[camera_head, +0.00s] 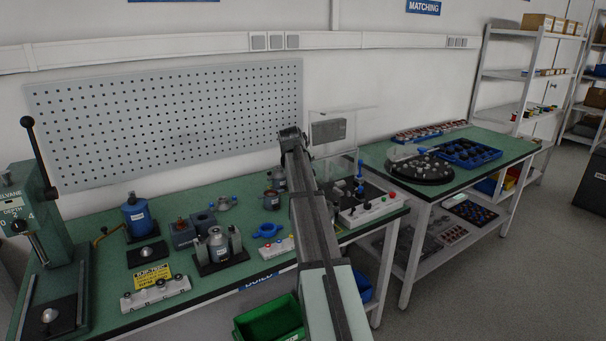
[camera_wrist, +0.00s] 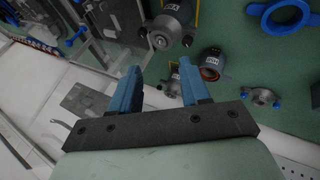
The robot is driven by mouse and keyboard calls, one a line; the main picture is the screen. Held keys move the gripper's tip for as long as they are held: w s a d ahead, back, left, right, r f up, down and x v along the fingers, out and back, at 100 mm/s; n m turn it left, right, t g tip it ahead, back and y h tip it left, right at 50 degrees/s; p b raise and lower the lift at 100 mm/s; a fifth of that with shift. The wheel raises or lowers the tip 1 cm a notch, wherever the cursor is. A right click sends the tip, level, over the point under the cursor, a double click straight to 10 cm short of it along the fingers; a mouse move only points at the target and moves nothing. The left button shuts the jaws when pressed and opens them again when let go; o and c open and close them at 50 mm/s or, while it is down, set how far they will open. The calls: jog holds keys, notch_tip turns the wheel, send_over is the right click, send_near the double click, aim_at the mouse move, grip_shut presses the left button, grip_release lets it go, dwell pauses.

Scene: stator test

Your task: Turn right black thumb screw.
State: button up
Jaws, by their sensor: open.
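In the wrist view, a grey cylindrical unit with a white label (camera_wrist: 169,22) stands at the top centre. One dark round knob (camera_wrist: 187,41) shows on its right and another dark knob (camera_wrist: 142,58) on its left; I cannot tell for certain which is the right thumb screw. My gripper (camera_wrist: 157,80) has two blue fingers, spread apart with nothing held between them. Its fingertips are apart from the knobs in the picture. In the head view my arm covers this part of the bench, and my fingers cannot be made out.
A labelled canister (camera_wrist: 211,63), a small flange with blue ends (camera_wrist: 262,96) and a blue ring (camera_wrist: 285,14) lie nearby. In the head view, a control box (camera_head: 370,208) and clear panel (camera_head: 335,130) stand right of my arm. A pegboard (camera_head: 170,120) is behind.

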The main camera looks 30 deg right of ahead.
jog(key=w+a+r+n+t+y, duration=0.1)
jog(key=w+a+r, duration=0.15)
jog(key=a, duration=0.45)
jog(key=w+a+r+n, duration=0.1)
jog(key=w+a, duration=0.3)
jog(key=a, duration=0.3)
jog(key=n+g+y, duration=0.4)
jog(key=n+g, duration=0.1)
jog(key=n, duration=1.1)
send_over(231, 226)
notch_tip(231, 226, down, 14)
jog(key=shift+r, duration=0.1)
jog(key=shift+c, duration=0.4)
grip_shut()
